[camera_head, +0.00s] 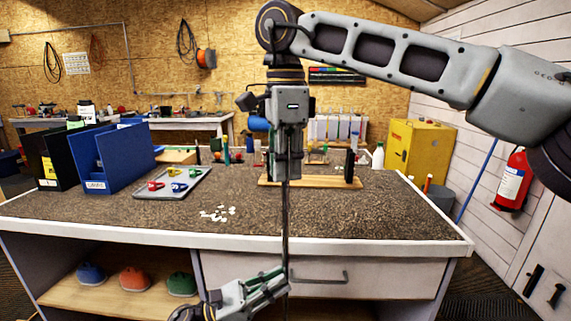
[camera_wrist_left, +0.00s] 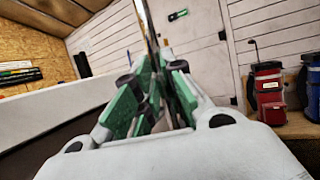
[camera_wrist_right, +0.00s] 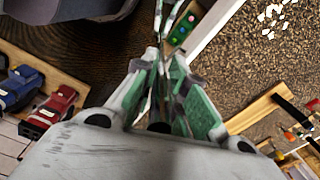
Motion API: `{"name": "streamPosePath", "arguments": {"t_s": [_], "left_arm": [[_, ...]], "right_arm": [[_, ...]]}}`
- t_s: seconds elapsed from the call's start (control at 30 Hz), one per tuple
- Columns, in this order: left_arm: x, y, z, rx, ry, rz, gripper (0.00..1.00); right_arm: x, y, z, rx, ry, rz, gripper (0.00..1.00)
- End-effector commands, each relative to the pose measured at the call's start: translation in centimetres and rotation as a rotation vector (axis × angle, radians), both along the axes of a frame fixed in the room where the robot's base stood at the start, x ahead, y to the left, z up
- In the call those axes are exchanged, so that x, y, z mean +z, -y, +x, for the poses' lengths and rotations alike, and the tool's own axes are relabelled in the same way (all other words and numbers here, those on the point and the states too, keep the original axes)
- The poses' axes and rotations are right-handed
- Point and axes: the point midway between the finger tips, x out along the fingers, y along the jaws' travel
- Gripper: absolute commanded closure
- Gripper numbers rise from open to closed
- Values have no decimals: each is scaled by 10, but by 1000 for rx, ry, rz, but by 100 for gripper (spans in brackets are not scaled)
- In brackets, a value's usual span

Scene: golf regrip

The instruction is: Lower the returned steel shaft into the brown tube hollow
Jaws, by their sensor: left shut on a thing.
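The thin steel shaft (camera_head: 286,225) hangs upright in front of the bench. It also shows in the left wrist view (camera_wrist_left: 146,22) and the right wrist view (camera_wrist_right: 158,25). My left gripper (camera_head: 283,275) is low, in front of the drawer, shut on the lower part of the shaft. My right gripper (camera_head: 287,178) points down from above, its fingers close around the upper shaft; I cannot tell whether they grip it. The shaft continues below the left gripper to the picture's bottom edge. I cannot make out the brown tube in any view.
The workbench top (camera_head: 375,215) stands behind the shaft. It bears a wooden board (camera_head: 325,181), a grey tray (camera_head: 190,190) with coloured pieces, blue bins (camera_head: 125,157) and small white pieces (camera_head: 217,213). A yellow cabinet (camera_head: 420,150) and red extinguisher (camera_head: 513,180) stand right.

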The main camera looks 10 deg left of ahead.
Motion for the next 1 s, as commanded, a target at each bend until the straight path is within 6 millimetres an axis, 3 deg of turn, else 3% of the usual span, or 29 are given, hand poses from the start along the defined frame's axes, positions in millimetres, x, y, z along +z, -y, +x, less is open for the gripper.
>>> {"name": "streamPosePath", "arguments": {"t_s": [0.17,0.2,0.4,1.0], "left_arm": [[0,0,0,0,0,0,100],[0,0,0,0,0,0,87],[0,0,0,0,0,0,63],[-5,-10,-3,2,-1,1,63]], "right_arm": [[0,0,0,0,0,0,100],[0,0,0,0,0,0,100],[0,0,0,0,0,0,100],[0,0,0,0,0,0,100]]}}
